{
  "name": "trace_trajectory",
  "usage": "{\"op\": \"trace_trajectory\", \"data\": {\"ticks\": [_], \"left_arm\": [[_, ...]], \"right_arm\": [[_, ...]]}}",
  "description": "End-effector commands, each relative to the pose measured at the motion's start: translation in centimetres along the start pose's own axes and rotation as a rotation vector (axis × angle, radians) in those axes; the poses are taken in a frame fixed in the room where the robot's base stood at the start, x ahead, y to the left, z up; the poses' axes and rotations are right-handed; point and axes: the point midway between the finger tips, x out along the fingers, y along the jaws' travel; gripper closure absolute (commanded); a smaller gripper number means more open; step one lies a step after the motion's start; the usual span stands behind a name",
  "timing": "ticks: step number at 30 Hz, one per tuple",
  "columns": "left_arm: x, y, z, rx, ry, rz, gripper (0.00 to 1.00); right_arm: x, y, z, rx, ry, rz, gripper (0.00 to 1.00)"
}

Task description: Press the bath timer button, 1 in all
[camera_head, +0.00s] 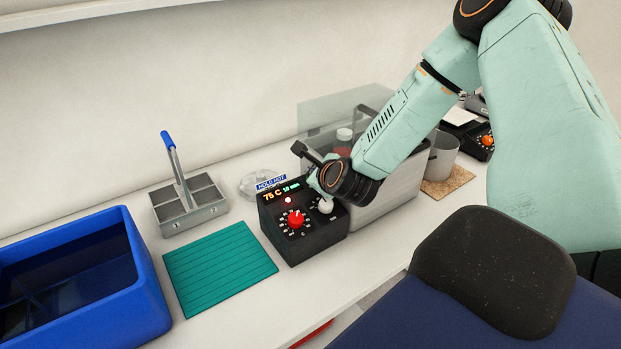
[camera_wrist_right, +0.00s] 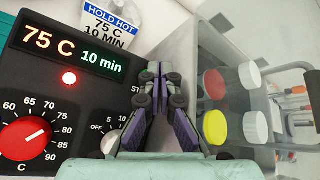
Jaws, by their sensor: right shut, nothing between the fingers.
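The black bath control box (camera_head: 305,237) stands on the counter, its display reading 75 C and 10 min. The wrist view shows its panel (camera_wrist_right: 105,92) with a lit red lamp (camera_wrist_right: 69,78), a red temperature knob (camera_wrist_right: 25,138) and part of a white timer knob (camera_wrist_right: 110,142). A cut-off label starting "ST" shows beside my right gripper (camera_wrist_right: 160,72); any button there is hidden behind the fingers. My right gripper is shut and empty, over the box's right side. In the head view, my right gripper (camera_head: 313,182) is mostly hidden by its wrist. My left gripper is not in view.
A grey bath tank (camera_head: 385,196) holding capped bottles (camera_wrist_right: 215,127) stands right of the box, with a clear lid (camera_head: 325,112) raised behind. Left are a green mat (camera_head: 220,267), a grey divided carrier (camera_head: 190,211) and a blue bin (camera_head: 150,290).

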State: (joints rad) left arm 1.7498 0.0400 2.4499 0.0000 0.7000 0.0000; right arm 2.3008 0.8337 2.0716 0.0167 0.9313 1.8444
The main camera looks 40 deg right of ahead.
Motion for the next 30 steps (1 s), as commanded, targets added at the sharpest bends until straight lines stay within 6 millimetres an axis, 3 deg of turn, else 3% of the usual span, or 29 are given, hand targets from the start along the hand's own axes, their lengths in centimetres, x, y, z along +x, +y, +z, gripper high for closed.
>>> {"op": "trace_trajectory", "data": {"ticks": [30], "left_arm": [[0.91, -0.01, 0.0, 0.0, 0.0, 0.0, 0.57]], "right_arm": [[0.47, 0.36, -0.35, 0.0, 0.0, 0.0, 1.0]]}}
